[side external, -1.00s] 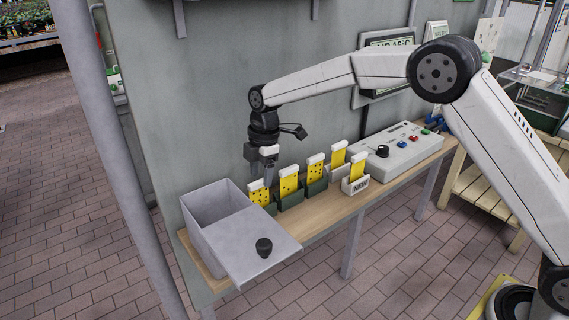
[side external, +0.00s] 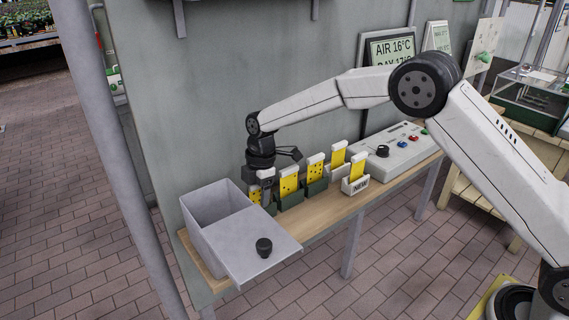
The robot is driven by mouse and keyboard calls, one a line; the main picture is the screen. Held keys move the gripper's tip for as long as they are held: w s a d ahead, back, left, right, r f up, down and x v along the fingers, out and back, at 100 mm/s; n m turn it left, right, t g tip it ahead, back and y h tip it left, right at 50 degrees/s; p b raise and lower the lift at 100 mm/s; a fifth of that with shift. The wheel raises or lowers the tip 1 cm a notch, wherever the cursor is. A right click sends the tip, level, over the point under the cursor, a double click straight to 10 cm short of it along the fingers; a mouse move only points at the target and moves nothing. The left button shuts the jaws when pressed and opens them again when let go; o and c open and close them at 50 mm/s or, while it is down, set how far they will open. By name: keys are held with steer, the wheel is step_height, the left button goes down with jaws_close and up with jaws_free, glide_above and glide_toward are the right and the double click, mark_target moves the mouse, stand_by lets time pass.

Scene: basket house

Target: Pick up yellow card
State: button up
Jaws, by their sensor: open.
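Several yellow cards stand upright in small holders in a row on a narrow wooden shelf. The leftmost yellow card (side external: 255,195) is partly hidden by my gripper (side external: 265,186), which points down and has its fingers low at this card. The jaws are open; whether they touch the card I cannot tell. Other yellow cards with dark spots stand in green holders to the right, a second card (side external: 289,184) and a third card (side external: 315,169). A plain yellow card (side external: 338,157) stands further back, and another yellow card (side external: 357,168) sits in a white holder marked NEW (side external: 357,185).
A grey open box (side external: 207,238) stands at the shelf's left end, its lid (side external: 248,258) with a black knob resting tilted over its side. A control box (side external: 398,148) with buttons sits at the right. A grey wall is close behind the shelf.

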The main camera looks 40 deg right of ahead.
stand_by(0.3)
jaws_close()
steer(key=shift+r, duration=0.1)
steer(key=shift+r, duration=0.8)
steer(key=s+d+r, duration=0.2)
steer(key=s+r, duration=0.9)
steer(key=s, duration=0.2)
steer(key=shift+s+d, duration=0.35)
steer(key=shift+d, duration=0.05)
steer(key=shift+r, duration=0.1)
